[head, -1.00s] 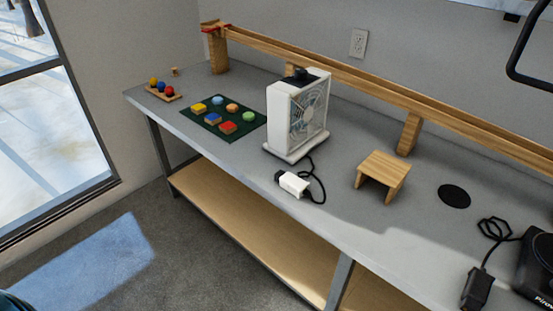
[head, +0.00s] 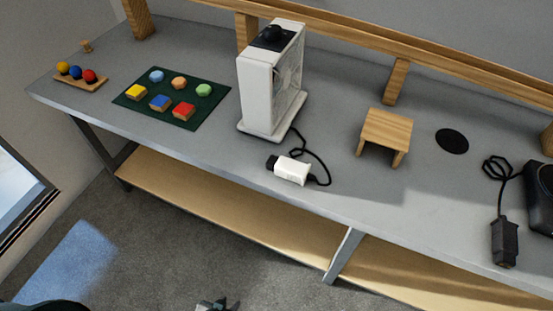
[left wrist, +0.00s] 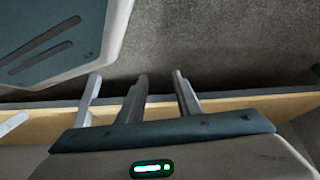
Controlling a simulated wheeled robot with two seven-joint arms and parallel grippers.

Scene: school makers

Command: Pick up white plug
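The white plug (head: 292,171) lies on the grey table near its front edge, in front of the white fan (head: 270,85). Its dark end points left, and a black cord runs from its right end back toward the fan. My left gripper (head: 218,306) shows only at the bottom edge of the head view, over the floor and well away from the plug. In the left wrist view its two fingers (left wrist: 160,78) stand apart with nothing between them. The plug does not show in the left wrist view. My right gripper is not in view.
A small wooden stool (head: 387,131) stands right of the plug. A black plug (head: 504,242) with a cord lies farther right. A green mat (head: 150,114) with colored blocks lies left of the fan. The table's front edge and lower wooden shelf (head: 200,195) face me.

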